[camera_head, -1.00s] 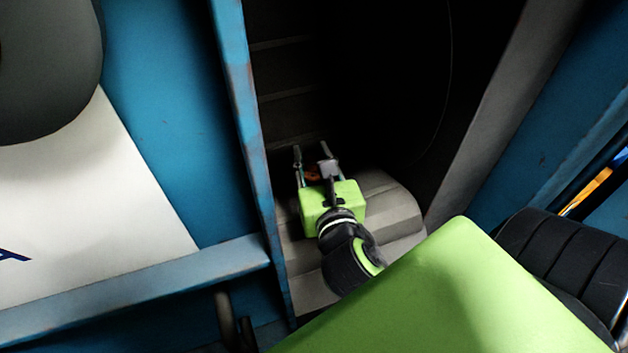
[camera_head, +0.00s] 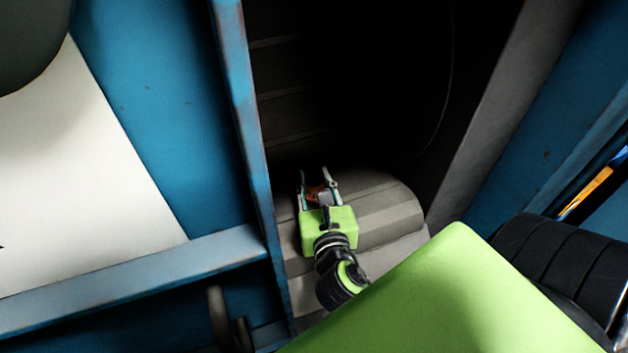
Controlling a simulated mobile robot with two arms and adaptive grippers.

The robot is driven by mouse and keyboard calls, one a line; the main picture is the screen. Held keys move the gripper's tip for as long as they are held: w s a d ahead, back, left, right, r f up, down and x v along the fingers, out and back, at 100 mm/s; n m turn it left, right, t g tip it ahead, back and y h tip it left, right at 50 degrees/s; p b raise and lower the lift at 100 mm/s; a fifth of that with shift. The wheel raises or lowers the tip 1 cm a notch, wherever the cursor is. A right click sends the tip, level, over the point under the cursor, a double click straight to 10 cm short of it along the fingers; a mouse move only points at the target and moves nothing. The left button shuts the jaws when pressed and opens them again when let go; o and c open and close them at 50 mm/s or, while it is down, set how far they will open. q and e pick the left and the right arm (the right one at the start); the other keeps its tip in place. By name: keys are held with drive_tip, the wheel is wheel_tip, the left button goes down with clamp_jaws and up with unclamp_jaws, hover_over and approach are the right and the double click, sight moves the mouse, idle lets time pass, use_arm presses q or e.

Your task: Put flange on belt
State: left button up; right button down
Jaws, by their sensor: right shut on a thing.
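My right gripper (camera_head: 318,180) is inside the dark opening of the blue machine, over the front edge of the grey slatted belt (camera_head: 385,205). Its fingers are shut on a small orange-brown thing, likely the flange (camera_head: 317,192). Most of that thing is hidden between the fingers. I cannot tell whether it touches the belt. My left gripper is not in view.
A blue upright post (camera_head: 240,130) stands close left of the gripper. A grey slanted wall (camera_head: 500,110) bounds the opening on the right. A blue ledge (camera_head: 140,278) runs at lower left below a white panel (camera_head: 80,170). The opening's depth is very dark.

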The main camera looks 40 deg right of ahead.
drive_tip(key=shift+r, duration=0.1)
drive_tip(key=shift+f+b, duration=0.3)
drive_tip(key=shift+f, duration=0.3)
drive_tip(key=c, duration=1.6)
unclamp_jaws()
drive_tip(key=shift+s+f, duration=0.1)
drive_tip(key=shift+f, duration=0.05)
